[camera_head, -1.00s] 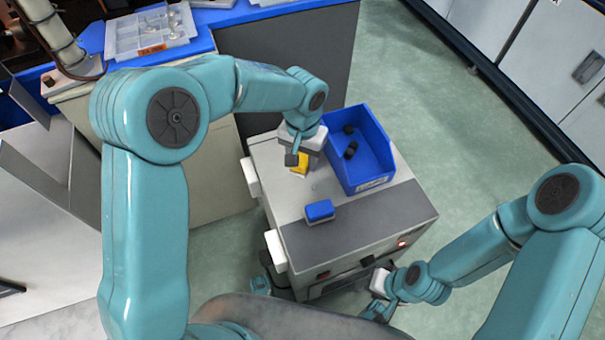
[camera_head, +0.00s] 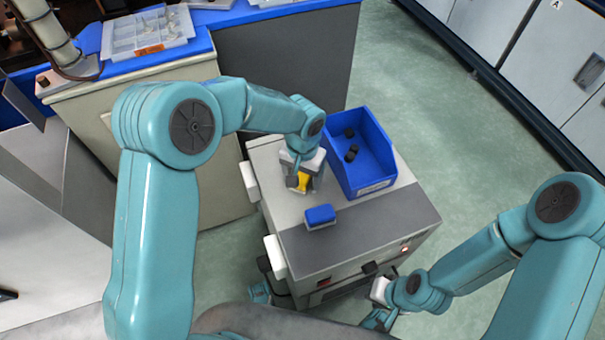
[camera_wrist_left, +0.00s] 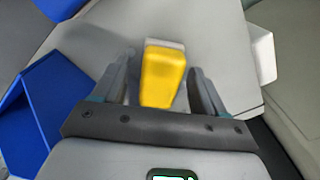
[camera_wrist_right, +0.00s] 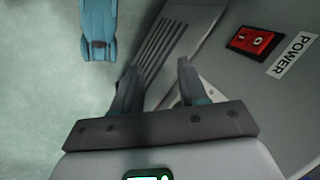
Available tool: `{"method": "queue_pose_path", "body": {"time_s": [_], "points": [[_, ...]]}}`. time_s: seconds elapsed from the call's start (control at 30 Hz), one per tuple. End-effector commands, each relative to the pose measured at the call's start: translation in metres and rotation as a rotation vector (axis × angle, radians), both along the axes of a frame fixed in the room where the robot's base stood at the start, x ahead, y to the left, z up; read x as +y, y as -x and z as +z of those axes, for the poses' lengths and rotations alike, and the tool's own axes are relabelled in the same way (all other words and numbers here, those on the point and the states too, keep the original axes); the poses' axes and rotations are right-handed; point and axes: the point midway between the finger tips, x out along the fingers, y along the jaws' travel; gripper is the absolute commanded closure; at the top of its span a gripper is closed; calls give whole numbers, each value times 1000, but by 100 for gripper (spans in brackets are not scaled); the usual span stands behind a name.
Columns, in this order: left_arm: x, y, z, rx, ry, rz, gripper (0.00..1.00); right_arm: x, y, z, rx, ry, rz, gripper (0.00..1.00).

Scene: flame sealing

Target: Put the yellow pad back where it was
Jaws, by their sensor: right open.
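The yellow pad (camera_head: 304,181) is at the fingers of my left gripper (camera_head: 299,184), over the light rear part of the cart top. In the left wrist view the yellow pad (camera_wrist_left: 162,78) lies between the two fingers, with its pale grey side at the far end. I cannot tell whether the pad touches the cart top. A blue pad (camera_head: 320,216) lies on the cart near the dark front strip. My right gripper (camera_wrist_right: 160,75) is open and empty, low beside the cart's front.
A blue bin (camera_head: 377,175) with dark round pieces stands on the cart (camera_head: 375,225), right of my left gripper. A bench (camera_head: 160,95) with a clear compartment tray (camera_head: 147,35) is behind at the left. A red power switch (camera_wrist_right: 252,40) is close to my right gripper.

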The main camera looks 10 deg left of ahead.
Motion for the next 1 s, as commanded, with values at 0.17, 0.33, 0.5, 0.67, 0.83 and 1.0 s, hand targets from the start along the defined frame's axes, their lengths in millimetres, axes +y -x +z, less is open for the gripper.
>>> {"method": "queue_pose_path", "body": {"time_s": [0.17,0.33,0.5,0.67,0.83,1.0], "points": [[0,0,0,0,0,0,28,0,0,0,0,0,0,57],[0,-1,15,-3,1,0,28,0,0,8,0,0,0,57],[-1,-1,54,-5,1,1,28,0,0,22,0,0,0,57],[0,-1,90,-3,1,0,28,0,0,34,0,0,0,57],[0,0,115,-2,0,0,28,0,0,41,0,0,0,57],[0,0,123,-1,0,0,28,0,0,42,0,0,0,57]]}}
